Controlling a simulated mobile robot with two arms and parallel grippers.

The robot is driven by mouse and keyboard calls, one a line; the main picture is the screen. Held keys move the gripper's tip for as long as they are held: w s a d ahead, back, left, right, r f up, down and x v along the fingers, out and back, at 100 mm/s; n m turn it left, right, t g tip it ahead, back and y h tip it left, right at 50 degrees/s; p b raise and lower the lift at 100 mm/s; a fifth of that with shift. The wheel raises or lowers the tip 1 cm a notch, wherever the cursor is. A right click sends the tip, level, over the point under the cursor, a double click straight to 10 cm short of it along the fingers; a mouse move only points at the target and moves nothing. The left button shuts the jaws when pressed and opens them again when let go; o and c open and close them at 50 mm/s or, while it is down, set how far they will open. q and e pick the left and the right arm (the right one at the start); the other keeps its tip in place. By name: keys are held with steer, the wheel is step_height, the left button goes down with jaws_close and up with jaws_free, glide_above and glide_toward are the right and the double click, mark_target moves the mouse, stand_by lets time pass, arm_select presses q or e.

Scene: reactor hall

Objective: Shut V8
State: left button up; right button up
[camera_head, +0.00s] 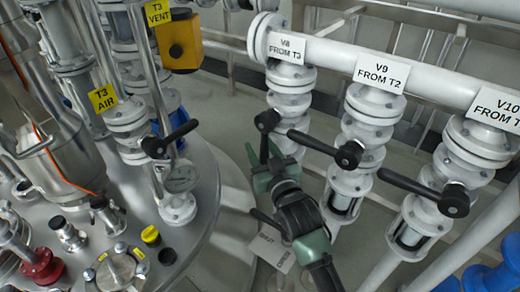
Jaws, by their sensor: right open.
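V8 is the white flanged valve (290,78) under the label "V8 FROM T3" (286,48) on the white header pipe. Its black handle (266,121) has its hub at the left of the valve, and the lever points down. My right gripper (272,168), with green and black parts, comes up from the bottom and is open. Its fingertips are at the lower end of the V8 lever; I cannot tell whether they touch it. The gripper hides part of the pipe below V8. My left gripper is not in view.
Valve V9's lever (318,143) points left, close to my right gripper. Valve V10's lever (408,184) also points left. At left stands a steel tank lid (205,220) with fittings and another black-handled valve (168,140). A paper tag (272,246) hangs behind my gripper.

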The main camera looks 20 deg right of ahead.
steer(key=shift+w, duration=0.25)
steer(key=shift+c, duration=0.2)
jaws_close()
stand_by(1.1)
